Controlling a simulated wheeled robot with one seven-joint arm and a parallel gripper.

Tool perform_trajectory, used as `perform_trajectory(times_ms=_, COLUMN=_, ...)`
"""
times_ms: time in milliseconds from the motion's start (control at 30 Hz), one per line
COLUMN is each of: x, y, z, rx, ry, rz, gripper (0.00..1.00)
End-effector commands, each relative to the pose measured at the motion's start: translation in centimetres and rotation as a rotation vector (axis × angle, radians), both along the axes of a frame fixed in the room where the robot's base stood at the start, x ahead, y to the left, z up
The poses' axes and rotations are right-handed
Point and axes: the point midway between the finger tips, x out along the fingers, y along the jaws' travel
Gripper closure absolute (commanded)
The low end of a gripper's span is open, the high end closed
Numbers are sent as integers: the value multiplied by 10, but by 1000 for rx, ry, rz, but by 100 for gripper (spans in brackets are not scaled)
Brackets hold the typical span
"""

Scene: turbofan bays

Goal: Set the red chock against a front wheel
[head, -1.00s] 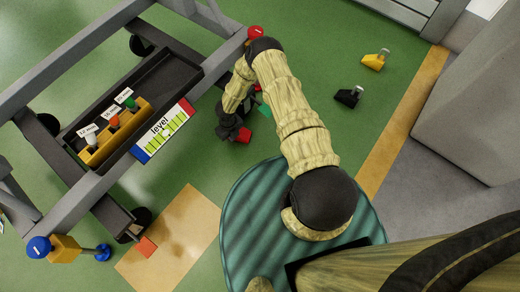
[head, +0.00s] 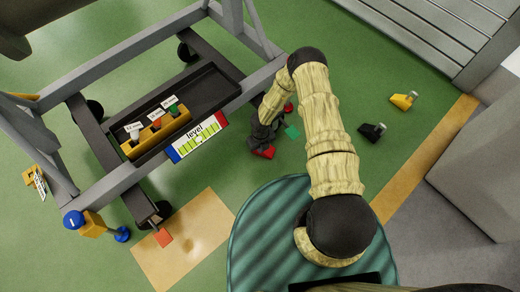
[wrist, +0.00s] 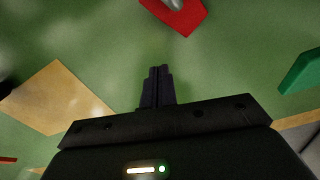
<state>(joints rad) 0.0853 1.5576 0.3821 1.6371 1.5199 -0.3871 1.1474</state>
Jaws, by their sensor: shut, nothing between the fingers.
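The red chock (head: 264,152) lies on the green floor beside my gripper (head: 259,138) in the head view, partly covered by it. In the wrist view the red chock (wrist: 180,17), with a grey handle, is at the top edge, partly cut off. My gripper (wrist: 157,75) is shut and empty, its fingertips apart from the chock in that picture. The grey cart's near wheel (head: 158,211) stands at the lower left by a tan floor patch. Any wheel at the cart's right corner is hidden behind my arm.
A green chock (head: 292,131) lies right of my gripper; black (head: 372,131) and yellow (head: 403,100) chocks lie farther right. The cart tray (head: 205,92) holds labelled pieces.

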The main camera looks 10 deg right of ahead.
Motion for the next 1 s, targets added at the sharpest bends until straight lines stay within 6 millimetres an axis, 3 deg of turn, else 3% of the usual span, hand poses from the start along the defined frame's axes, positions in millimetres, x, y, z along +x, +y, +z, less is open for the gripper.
perform_trajectory(times_ms=367, x=0, y=4, z=3, rx=1, ry=-2, rz=13, gripper=100)
perform_trajectory(times_ms=533, x=16, y=3, z=26, rx=12, ry=-46, rz=113, gripper=100)
perform_trajectory(times_ms=667, x=40, y=-1, z=70, rx=22, ry=-121, rz=303, gripper=100)
perform_trajectory(times_ms=800, x=63, y=-5, z=133, rx=22, ry=-213, rz=583, gripper=100)
perform_trajectory(times_ms=1000, x=74, y=-10, z=221, rx=-3, ry=-305, rz=991, gripper=100)
